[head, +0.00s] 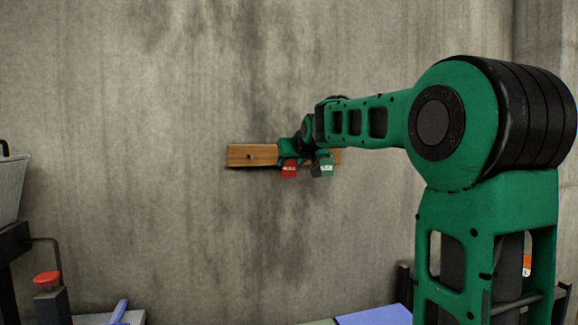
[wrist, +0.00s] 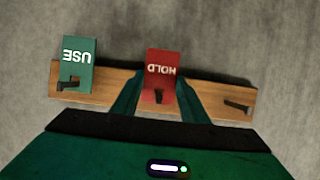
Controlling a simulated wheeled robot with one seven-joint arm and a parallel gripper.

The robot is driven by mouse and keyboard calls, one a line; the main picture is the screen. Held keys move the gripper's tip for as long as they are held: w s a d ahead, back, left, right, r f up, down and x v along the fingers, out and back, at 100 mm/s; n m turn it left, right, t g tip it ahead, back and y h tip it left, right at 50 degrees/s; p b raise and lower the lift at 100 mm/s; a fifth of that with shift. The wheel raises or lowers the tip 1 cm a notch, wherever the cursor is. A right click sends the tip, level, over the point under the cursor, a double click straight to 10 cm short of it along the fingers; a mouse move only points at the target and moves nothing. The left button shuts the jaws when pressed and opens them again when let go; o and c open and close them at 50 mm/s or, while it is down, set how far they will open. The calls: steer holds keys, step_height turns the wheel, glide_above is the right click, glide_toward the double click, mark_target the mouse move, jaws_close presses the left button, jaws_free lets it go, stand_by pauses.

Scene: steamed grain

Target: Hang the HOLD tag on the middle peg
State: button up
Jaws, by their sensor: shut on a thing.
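The red HOLD tag (wrist: 161,66) is upside down in the wrist view, between my gripper's (wrist: 159,82) two green fingers, which are shut on its sides. It also shows in the head view (head: 289,169), hanging below the wooden rail (head: 252,155). The dark middle peg (wrist: 158,97) shows against the tag's top end, like the peg at the USE tag; whether it passes fully through the hole is hard to tell. In the head view, my gripper (head: 289,151) is in front of the rail and covers its middle.
A green USE tag (wrist: 76,66) hangs on the peg at left in the wrist view; it also shows in the head view (head: 326,168). The peg at right (wrist: 238,105) is bare. Below, a red button (head: 47,278) and a blue surface (head: 375,315) show.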

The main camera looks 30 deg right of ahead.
steer(key=o, duration=1.1)
steer(key=shift+s, duration=0.1)
steer(key=v, duration=1.1)
steer(key=s+f+m+g+y, duration=0.1)
steer(key=s+f+g, duration=0.3)
steer(key=s+f, duration=0.6)
steer(key=s+f+m+g, duration=0.1)
steer(key=s+f+g, duration=0.2)
steer(key=s+f, duration=0.75)
steer(key=s+a+f+g+y, duration=0.1)
steer(key=s+a+f+g, duration=0.1)
steer(key=s+f, duration=0.6)
steer(key=s+a+f+m+g+y, duration=0.1)
steer(key=s+a+f+g, duration=0.2)
steer(key=s+f, duration=0.6)
step_height(320, 180, down, 2)
steer(key=shift+s+a+f+g+y, duration=0.1)
steer(key=shift+s+a+g+y, duration=0.15)
steer(key=shift+s+g+y, duration=0.2)
